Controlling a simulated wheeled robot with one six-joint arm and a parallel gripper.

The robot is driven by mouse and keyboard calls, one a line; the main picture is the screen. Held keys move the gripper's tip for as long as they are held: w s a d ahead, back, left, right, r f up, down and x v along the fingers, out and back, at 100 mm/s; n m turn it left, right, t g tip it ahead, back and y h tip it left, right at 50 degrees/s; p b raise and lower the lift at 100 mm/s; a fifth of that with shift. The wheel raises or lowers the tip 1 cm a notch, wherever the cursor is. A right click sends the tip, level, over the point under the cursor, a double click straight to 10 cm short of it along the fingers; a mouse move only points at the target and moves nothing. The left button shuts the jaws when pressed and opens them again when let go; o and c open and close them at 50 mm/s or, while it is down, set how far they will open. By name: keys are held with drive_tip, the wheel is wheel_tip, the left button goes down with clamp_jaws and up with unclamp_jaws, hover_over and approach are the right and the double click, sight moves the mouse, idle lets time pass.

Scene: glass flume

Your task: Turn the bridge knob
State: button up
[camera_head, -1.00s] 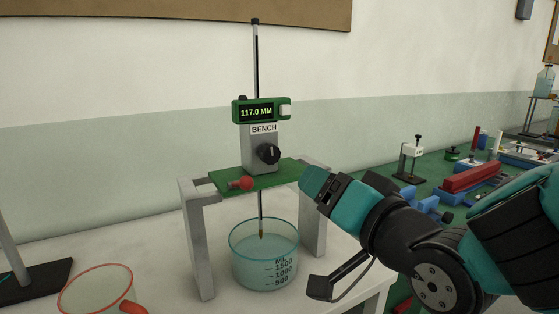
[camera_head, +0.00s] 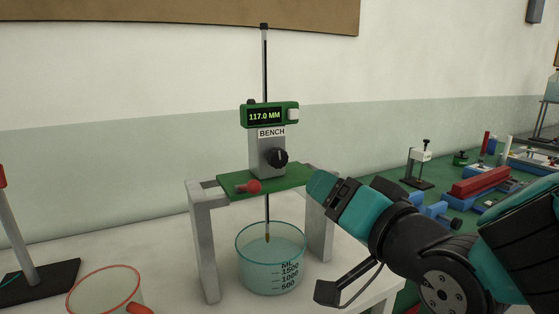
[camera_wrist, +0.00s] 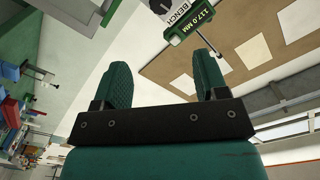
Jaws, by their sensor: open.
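The bridge is a grey stand with a green top plate (camera_head: 290,180) carrying a grey block labelled BENCH. A round black knob (camera_head: 278,157) is on the block's front. A green display (camera_head: 268,115) above it reads 117.0 MM and also shows in the wrist view (camera_wrist: 190,24). A small red knob (camera_head: 250,187) sits at the plate's front edge. In the wrist view my gripper (camera_wrist: 162,75) is open and empty, its two green fingers apart. The black knob shows partly at the top edge there (camera_wrist: 160,5), beyond the fingers. In the head view my wrist is right of the bridge; the fingertips are unclear.
A clear beaker (camera_head: 270,262) with liquid stands under the bridge, with a thin rod reaching down into it. A red-rimmed jug (camera_head: 104,290) is at the front left. A stand on a dark base (camera_head: 40,280) is at the left edge. A green bench (camera_head: 440,190) with blocks lies at right.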

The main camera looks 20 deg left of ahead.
drive_tip(key=n+p, duration=0.6)
drive_tip(key=p, duration=0.9)
approach(280, 161)
drive_tip(key=x, duration=0.8)
drive_tip(key=shift+w+a+r, duration=0.15)
drive_tip(key=shift+r, duration=0.1)
drive_tip(key=shift+x, duration=0.8)
drive_tip(key=shift+f, duration=0.15)
drive_tip(key=c, duration=0.9)
drive_tip(key=shift+f+b, duration=0.1)
drive_tip(key=shift+b, duration=0.3)
drive_tip(key=shift+c, duration=0.2)
